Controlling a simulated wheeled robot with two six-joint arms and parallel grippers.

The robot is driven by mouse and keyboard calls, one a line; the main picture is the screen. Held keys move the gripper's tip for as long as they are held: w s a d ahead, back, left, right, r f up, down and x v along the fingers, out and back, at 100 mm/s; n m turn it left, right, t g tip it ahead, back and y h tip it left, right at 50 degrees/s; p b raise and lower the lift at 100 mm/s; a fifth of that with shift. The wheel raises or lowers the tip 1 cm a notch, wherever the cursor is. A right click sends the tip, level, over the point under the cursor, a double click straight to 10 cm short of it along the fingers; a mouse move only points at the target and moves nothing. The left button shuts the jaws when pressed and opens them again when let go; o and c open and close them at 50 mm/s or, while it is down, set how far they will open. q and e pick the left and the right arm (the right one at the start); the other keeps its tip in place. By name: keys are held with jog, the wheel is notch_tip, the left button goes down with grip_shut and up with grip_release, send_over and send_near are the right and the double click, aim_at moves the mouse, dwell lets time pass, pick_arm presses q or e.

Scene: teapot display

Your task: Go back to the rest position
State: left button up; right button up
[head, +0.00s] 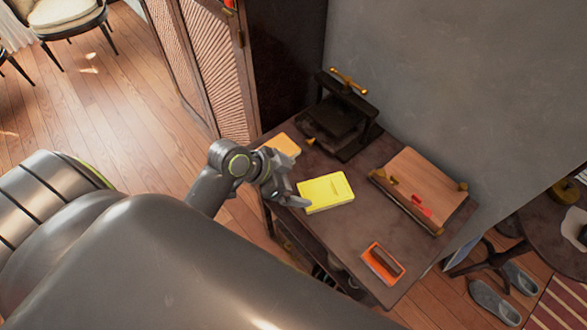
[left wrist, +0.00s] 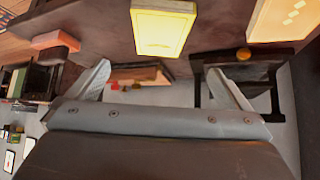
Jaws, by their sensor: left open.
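My left gripper (head: 286,185) is over the left edge of the dark table, just left of a yellow box or book (head: 326,193). In the left wrist view its two fingers (left wrist: 162,80) are spread wide with nothing between them. The yellow item (left wrist: 164,30) lies beyond the fingertips in that view and looks apart from them. In the head view it lies flat on the table. My left arm fills much of the lower left of the head view. My right gripper is in neither view.
The dark table (head: 318,238) bears a black press (head: 345,117) at the back, a wooden board (head: 422,186) at the right, an orange-framed item (head: 382,263) in front and a tan block (head: 281,145). A wall stands behind. Open wooden floor (head: 128,110) lies left.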

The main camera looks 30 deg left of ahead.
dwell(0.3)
pick_arm(q)
jog(key=s+a+f+n+g+y, duration=0.1)
jog(key=s+a+n+y, duration=0.35)
jog(key=s, duration=0.45)
jog(key=s+a+n+g+y, duration=0.1)
jog(key=s+a+n+y, duration=0.2)
jog(key=s+a+n, duration=0.45)
notch_tip(320, 180, down, 25)
jog(key=s+m+g, duration=0.1)
jog(key=m+g, duration=0.1)
jog(key=m, duration=0.1)
jog(key=s+d+f+h, duration=0.1)
jog(key=s+f, duration=1.4)
jog(key=shift+d+f+g, duration=0.35)
jog(key=shift+d+g, duration=0.05)
